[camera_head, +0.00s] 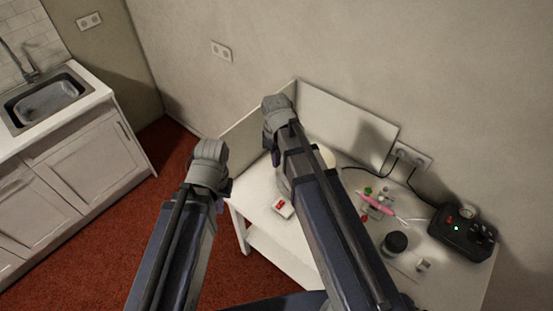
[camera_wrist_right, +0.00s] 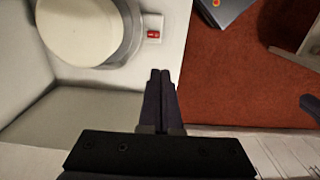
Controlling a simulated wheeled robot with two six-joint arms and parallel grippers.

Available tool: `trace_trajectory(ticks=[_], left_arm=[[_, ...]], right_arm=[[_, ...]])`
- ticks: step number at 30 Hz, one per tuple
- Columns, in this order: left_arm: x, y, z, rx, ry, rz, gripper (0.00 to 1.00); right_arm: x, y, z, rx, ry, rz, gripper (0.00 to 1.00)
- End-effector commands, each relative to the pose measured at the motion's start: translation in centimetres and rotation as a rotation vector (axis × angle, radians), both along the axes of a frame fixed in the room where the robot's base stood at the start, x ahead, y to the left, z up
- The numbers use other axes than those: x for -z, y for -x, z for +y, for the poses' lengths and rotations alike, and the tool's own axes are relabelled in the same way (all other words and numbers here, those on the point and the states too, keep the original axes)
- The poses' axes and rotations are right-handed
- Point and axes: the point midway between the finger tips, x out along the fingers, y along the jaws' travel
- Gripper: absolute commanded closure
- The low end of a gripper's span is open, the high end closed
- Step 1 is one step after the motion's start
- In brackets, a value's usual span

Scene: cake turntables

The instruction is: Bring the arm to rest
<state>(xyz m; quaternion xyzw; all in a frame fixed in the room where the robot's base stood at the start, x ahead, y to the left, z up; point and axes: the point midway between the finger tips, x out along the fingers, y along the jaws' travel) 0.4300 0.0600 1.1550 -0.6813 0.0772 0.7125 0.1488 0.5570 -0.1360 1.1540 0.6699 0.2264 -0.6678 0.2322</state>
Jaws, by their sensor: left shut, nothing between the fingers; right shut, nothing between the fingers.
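My left arm and my right arm both reach up into the head view. My left gripper (camera_head: 227,187) shows only as a dark edge beside the grey wrist; its fingertips are hidden. My right gripper (camera_wrist_right: 160,74) is shut and empty in the right wrist view, its two dark fingers together. In that view it is over the table edge, apart from the round cream turntable (camera_wrist_right: 78,30) at upper left. In the head view the turntable (camera_head: 327,156) is mostly hidden behind my right arm.
The white table (camera_head: 262,219) holds a small red-marked white item (camera_head: 282,207), a pink tool (camera_head: 376,204), a dark jar (camera_head: 394,243) and a black box (camera_head: 462,232). Low panels stand at its back. A sink counter (camera_head: 90,122) is at left, with red carpet between.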

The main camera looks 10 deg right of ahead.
Motion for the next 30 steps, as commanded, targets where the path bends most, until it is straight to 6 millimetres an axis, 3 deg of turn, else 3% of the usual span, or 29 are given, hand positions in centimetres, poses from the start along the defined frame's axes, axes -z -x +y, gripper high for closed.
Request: trace_trajectory(ticks=[7,10,21,25,30], left_arm=[[0.1,0.0,0.0,0.0,0.0,0.0,1.0],[1.1,0.0,0.0,0.0,0.0,0.0,1.0],[11.7,0.0,0.0,0.007,-0.001,-0.002,1.0],[14.1,-0.1,0.0,0.009,-0.002,-0.002,1.0],[15.4,-0.1,0.0,0.01,-0.002,-0.002,1.0]], right_arm=[[0.1,0.0,0.0,0.0,0.0,0.0,1.0],[1.1,0.6,0.5,0.009,0.003,0.002,1.0],[11.6,8.8,5.7,0.206,0.066,0.017,1.0],[14.0,11.1,6.8,0.27,0.086,0.015,1.0],[15.3,12.5,7.4,0.319,0.102,0.011,1.0]])
